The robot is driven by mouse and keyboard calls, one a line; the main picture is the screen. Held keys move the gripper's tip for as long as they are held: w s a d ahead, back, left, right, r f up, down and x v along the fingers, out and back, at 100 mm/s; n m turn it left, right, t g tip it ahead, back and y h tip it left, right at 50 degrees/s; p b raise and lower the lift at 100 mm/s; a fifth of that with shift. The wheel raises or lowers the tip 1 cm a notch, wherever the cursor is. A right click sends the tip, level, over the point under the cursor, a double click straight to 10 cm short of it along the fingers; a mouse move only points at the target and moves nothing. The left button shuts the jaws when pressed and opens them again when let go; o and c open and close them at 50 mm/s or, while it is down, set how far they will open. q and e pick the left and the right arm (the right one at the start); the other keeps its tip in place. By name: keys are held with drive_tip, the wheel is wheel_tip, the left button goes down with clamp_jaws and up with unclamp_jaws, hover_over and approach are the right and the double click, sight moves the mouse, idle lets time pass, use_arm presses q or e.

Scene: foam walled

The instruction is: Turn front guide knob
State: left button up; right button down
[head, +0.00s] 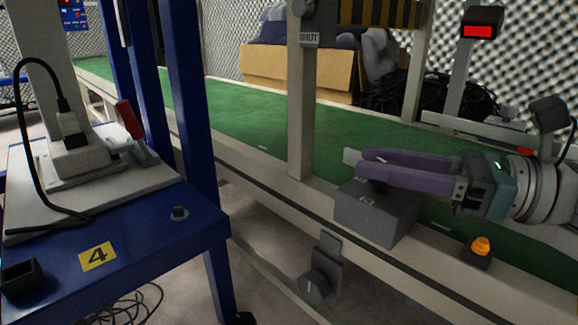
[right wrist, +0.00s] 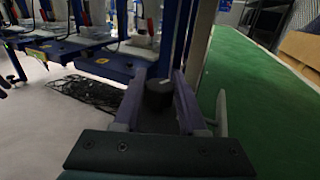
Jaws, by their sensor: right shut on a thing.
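A dark round knob (right wrist: 158,94) stands between the two purple fingers of my right gripper (right wrist: 159,84) in the right wrist view. A small light mark shows on its top. In the head view my right gripper (head: 364,167) reaches in from the right, level above a grey box (head: 376,215) on the conveyor's near edge. The fingers are shut on the knob over this box and mostly hide it there. My left gripper is not in view.
The green conveyor belt (head: 240,118) runs behind the box. A pale post (head: 301,110) stands just left of the gripper. An orange button (head: 481,246) sits on the rail to the right. A blue workbench (head: 150,240) stands at the left.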

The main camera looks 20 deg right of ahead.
drive_tip(key=shift+c, duration=2.3)
unclamp_jaws()
wheel_tip(320, 180, up, 20)
drive_tip(key=p, duration=1.1)
drive_tip(key=shift+p, duration=0.35)
